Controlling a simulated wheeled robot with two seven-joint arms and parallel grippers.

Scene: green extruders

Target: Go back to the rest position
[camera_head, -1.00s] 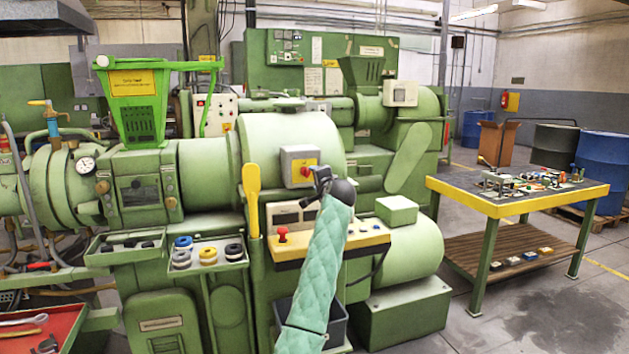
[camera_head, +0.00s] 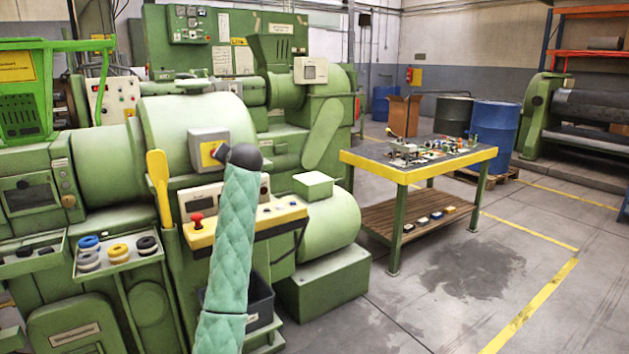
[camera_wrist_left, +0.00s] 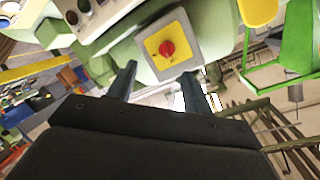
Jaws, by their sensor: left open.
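My left arm in its green quilted sleeve rises at the lower middle of the head view. Its dark wrist end hides most of my left gripper (camera_head: 222,152), which is in front of the grey switch box (camera_head: 205,147) on the green extruder (camera_head: 170,118). In the left wrist view my left gripper (camera_wrist_left: 160,72) is open, with its two dark fingers apart and nothing between them. The red knob (camera_wrist_left: 167,48) on its yellow plate shows beyond the fingers; I cannot tell whether they touch the box. My right gripper is in neither view.
A control panel with a red button (camera_head: 197,220) juts out below the switch box. A yellow paddle-shaped piece (camera_head: 159,187) stands left of it. A yellow-edged workbench (camera_head: 405,176) holds many small parts. Open floor (camera_head: 440,310) lies at the lower right.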

